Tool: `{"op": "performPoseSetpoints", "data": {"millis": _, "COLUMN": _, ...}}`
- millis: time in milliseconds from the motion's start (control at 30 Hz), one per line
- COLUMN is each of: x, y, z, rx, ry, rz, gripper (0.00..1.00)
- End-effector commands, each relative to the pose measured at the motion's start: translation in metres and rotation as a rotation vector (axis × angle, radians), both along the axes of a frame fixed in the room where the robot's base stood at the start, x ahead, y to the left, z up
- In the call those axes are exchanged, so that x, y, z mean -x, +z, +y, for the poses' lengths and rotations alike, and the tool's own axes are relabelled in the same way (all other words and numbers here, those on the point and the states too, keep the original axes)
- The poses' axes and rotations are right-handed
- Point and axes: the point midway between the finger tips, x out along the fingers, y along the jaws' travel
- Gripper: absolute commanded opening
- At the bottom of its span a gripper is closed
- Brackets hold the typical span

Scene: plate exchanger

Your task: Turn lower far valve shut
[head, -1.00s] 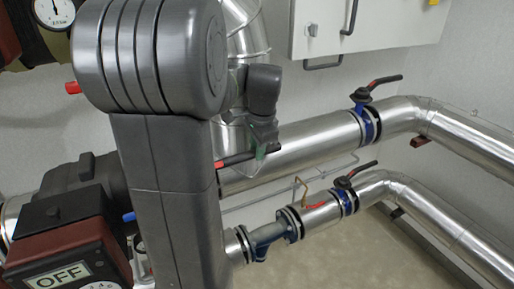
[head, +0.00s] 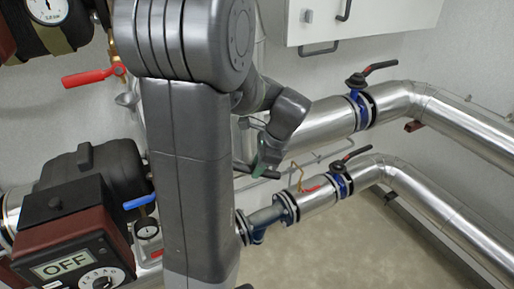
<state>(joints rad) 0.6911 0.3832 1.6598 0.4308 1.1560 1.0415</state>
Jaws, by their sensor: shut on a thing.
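My gripper (head: 265,170) is in the middle of the head view, below my bent wrist and just right of my upright arm link. It is shut on a dark valve lever (head: 244,168), which sticks out on both sides of it. The valve body under that lever is hidden behind my arm and gripper. On the lower pipe to the right, another valve (head: 341,183) has a blue body and a black lever with a red stripe (head: 357,153), pointing up and right. My gripper is apart from it.
A similar blue valve (head: 361,108) sits on the upper silver pipe (head: 325,122). A pump (head: 75,258) marked OFF stands at lower left. A red-handled tap (head: 90,76) is at upper left, and a white cabinet (head: 380,18) hangs above. The floor at lower right is clear.

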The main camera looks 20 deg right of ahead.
Motion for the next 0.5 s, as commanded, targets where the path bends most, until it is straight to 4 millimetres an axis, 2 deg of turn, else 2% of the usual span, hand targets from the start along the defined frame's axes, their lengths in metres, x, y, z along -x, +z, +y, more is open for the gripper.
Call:
{"op": "performPoseSetpoints", "data": {"millis": 100, "x": 0.015, "y": -0.012, "z": 0.009, "rx": -0.084, "ry": -0.082, "rz": 0.014, "gripper": 0.00}}
{"op": "performPoseSetpoints", "data": {"millis": 500, "x": 0.049, "y": -0.043, "z": 0.050, "rx": -0.352, "ry": -0.350, "rz": 0.036, "gripper": 0.00}}
